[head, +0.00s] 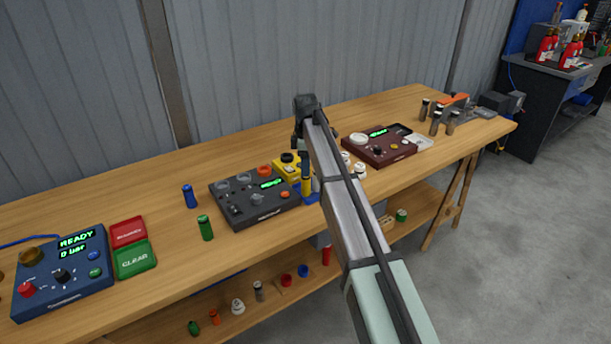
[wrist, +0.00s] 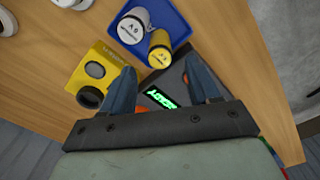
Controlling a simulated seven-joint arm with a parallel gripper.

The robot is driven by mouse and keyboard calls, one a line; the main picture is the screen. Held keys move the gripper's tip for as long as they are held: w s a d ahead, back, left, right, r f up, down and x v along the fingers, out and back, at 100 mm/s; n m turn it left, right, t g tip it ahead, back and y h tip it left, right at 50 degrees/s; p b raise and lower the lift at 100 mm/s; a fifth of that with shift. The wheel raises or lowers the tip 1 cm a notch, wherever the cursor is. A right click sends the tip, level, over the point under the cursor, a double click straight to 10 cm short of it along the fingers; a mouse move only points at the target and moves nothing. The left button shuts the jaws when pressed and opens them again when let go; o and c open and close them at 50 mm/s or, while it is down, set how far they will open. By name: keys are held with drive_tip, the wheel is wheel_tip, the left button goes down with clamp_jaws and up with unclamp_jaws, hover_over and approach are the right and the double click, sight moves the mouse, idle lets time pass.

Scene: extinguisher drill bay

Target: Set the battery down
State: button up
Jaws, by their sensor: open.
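Two battery-like cylinders are in a blue tray (wrist: 178,13) at the top of the wrist view. One is whitish with dark lettering (wrist: 131,28); the other is yellow and white (wrist: 160,48), nearer my gripper. I cannot tell surely whether they stand or lie. My gripper (wrist: 161,82) is open with nothing held between its fingers. In the head view my arm hides most of the gripper; the blue tray (head: 311,198) shows beside the arm.
The dark console (head: 255,199) and yellow block (head: 283,172) stand close by on the wooden bench. A maroon console (head: 380,147) is to the right. A blue cylinder (head: 190,196) and a green cylinder (head: 205,228) stand to the left. A blue console (head: 65,272) is farther left.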

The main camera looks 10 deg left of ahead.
drive_tip(key=shift+r, duration=2.2)
